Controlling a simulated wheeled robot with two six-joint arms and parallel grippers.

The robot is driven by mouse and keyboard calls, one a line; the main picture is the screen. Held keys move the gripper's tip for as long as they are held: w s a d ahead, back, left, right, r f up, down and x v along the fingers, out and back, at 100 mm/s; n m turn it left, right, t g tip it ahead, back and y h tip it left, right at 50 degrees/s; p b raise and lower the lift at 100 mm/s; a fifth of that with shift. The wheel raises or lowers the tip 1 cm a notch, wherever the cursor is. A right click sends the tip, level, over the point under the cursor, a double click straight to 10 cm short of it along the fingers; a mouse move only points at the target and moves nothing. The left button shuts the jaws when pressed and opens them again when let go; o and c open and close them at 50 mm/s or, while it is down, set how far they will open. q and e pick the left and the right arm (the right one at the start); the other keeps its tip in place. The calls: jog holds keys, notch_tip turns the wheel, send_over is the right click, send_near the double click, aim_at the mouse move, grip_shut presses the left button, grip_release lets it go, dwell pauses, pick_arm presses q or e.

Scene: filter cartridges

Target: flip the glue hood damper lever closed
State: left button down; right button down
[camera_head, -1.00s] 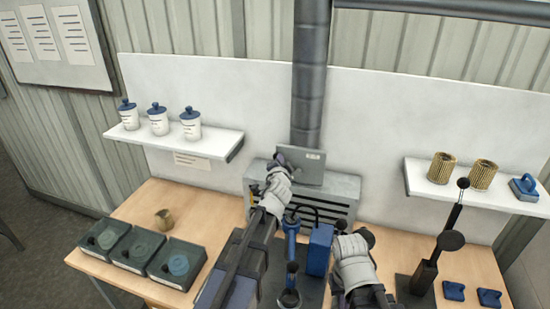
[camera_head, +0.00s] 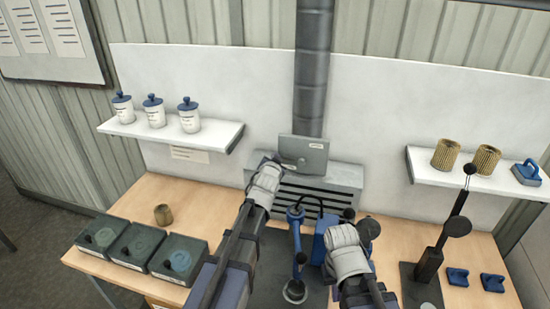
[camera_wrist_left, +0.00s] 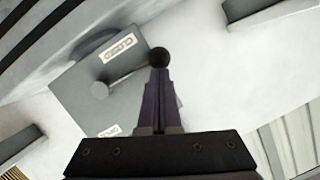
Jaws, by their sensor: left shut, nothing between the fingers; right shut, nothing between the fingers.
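The glue hood damper is a grey plate (camera_head: 303,155) at the base of the grey duct. In the left wrist view the plate (camera_wrist_left: 85,90) carries a "CLOSED" label (camera_wrist_left: 118,47) and a second, partly hidden label (camera_wrist_left: 110,131). The lever has a round pivot (camera_wrist_left: 99,90), a thin rod and a black ball knob (camera_wrist_left: 158,57). My left gripper (camera_head: 276,159) is shut and empty at the plate's left side. In the wrist view its fingertips (camera_wrist_left: 159,73) appear at the knob; contact is unclear. My right gripper (camera_head: 343,230) is shut and empty, lower right of the vent.
The slatted grey hood (camera_head: 340,180) stands below the plate. A blue apparatus (camera_head: 296,230) stands between my arms. A black stand (camera_head: 430,262) is at the right. A left shelf (camera_head: 215,137) holds white jars; a right shelf (camera_head: 425,170) holds filter cartridges. Dark trays (camera_head: 178,258) lie at the left.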

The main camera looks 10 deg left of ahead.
pick_arm(q)
jog(key=shift+a+f, duration=0.1)
jog(key=shift+f, duration=0.15)
pick_arm(e)
jog(key=shift+a+f, duration=0.1)
jog(key=shift+f, duration=0.15)
pick_arm(q)
jog(key=shift+r, duration=0.2)
pick_arm(e)
jog(key=shift+r, duration=0.2)
